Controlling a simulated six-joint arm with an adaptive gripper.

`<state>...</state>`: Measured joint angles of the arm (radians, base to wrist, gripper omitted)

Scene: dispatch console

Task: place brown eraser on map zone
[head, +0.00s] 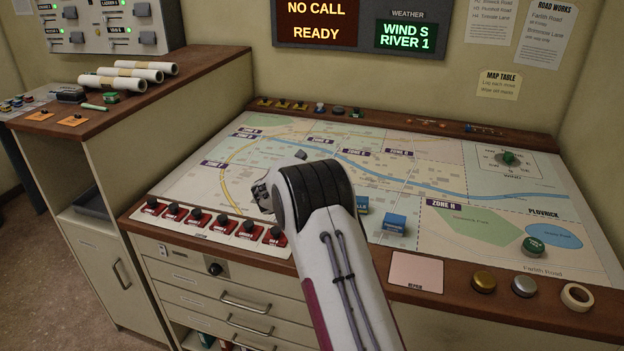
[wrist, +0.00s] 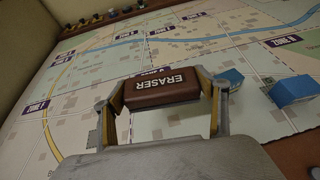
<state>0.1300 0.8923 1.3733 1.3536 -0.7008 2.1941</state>
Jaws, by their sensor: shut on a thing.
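The brown eraser (wrist: 160,89), lettered "ERASER", is between the two fingers of my gripper (wrist: 163,95) in the wrist view. The gripper is shut on it. The map (wrist: 60,100) with its purple zone labels lies behind and below the eraser; one label is partly covered by it. I cannot tell the gap between eraser and map. In the head view, my gripper (head: 264,192) is over the left-middle part of the map (head: 480,180), mostly hidden by my arm. The eraser cannot be made out there.
Two blue blocks stand right of my arm: one (head: 395,223) in full view, one (head: 361,204) partly hidden. Red-based black markers (head: 196,216) line the front left edge. A green round piece (head: 533,246) sits at right. Paper rolls (head: 125,76) lie on the left cabinet.

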